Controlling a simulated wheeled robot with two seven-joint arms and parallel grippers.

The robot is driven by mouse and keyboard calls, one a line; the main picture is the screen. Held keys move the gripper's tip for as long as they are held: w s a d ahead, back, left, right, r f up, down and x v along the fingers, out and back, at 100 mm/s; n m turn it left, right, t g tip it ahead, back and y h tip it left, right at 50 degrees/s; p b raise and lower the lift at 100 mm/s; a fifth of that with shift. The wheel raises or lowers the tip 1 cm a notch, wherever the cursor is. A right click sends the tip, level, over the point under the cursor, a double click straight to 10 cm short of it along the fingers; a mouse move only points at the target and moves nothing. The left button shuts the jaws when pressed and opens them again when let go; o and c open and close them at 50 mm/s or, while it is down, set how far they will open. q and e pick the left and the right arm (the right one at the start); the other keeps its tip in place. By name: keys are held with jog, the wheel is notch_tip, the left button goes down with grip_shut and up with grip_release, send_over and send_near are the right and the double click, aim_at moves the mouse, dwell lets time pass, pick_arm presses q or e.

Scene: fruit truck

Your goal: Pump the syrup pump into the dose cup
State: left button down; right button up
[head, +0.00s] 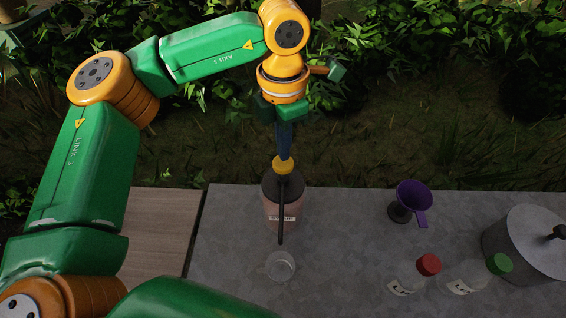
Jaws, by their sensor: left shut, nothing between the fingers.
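The syrup pump bottle (269,211) stands on the grey counter, with a labelled pinkish body, a yellow pump head (283,164) and a dark spout reaching toward the front. The clear dose cup (280,266) stands on the counter below the spout's end. My left gripper (284,152) points down, shut and empty, with its fingertips right at the top of the yellow pump head. I cannot tell whether they press on it or only hover close. My right gripper is not in view.
A purple funnel (413,197) stands to the right. A red-capped bottle (428,265), a green-capped bottle (499,264) and a grey lidded pot (526,243) are farther right. The counter (345,240) between cup and funnel is clear. Bushes grow behind.

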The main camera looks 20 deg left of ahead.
pick_arm(q)
jog(key=shift+f, duration=0.1)
dwell(0.5)
jog(key=shift+f+b, duration=1.8)
jog(key=shift+f, duration=0.25)
jog(key=shift+r+p, duration=1.6)
jog(key=shift+r, duration=0.65)
jog(key=shift+f, duration=0.1)
jog(key=shift+f, duration=0.15)
